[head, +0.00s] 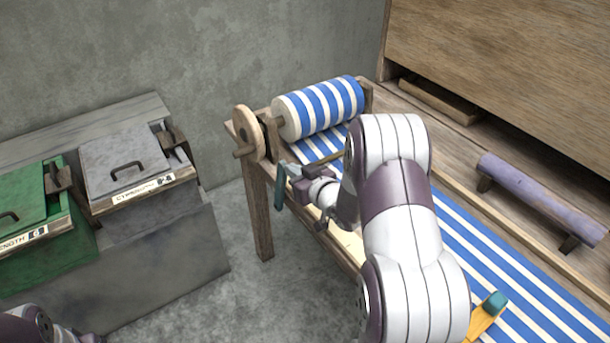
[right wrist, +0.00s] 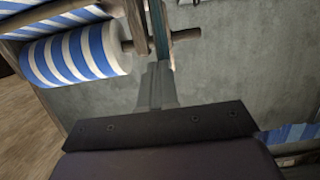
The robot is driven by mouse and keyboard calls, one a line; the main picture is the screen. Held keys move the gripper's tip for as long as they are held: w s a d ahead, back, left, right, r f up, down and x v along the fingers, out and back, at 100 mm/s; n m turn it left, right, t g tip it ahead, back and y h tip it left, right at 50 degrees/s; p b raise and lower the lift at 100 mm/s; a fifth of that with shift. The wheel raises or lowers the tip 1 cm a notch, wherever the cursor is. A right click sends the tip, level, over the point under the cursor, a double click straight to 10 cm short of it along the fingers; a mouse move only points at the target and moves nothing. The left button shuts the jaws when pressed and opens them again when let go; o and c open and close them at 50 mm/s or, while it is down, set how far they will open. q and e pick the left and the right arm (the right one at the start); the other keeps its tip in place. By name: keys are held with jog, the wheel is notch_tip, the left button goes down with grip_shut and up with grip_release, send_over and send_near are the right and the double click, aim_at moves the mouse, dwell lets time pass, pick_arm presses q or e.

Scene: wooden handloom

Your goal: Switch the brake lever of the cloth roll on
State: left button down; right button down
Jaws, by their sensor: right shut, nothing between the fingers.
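The cloth roll (head: 320,108), wound in blue and white stripes, lies at the far end of the wooden loom; it also shows in the right wrist view (right wrist: 75,55). A wooden wheel with a crank (head: 246,135) sits at its left end. A teal lever (head: 279,190) hangs at the frame's side below the wheel; a teal bar shows in the right wrist view (right wrist: 160,35), straight beyond the fingertips. My right gripper (head: 284,169) is shut and empty, its tips close beside the lever's upper part; I cannot tell if they touch (right wrist: 157,72). My left gripper is out of view.
Striped cloth (head: 500,270) runs along the loom to the lower right. A purple bar (head: 540,195) and a yellow piece with a teal end (head: 487,315) are at the right. A grey-lidded bin (head: 125,165) and green bin (head: 35,210) stand left. Floor between is clear.

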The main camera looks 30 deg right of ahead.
jog(key=w+r+g+p, duration=0.2)
jog(key=w+g+p, duration=0.2)
jog(key=w+p, duration=0.5)
jog(key=shift+w+a+h, duration=0.15)
jog(key=shift+a+h, duration=0.15)
jog(key=shift+a, duration=0.1)
jog(key=shift+r, duration=0.2)
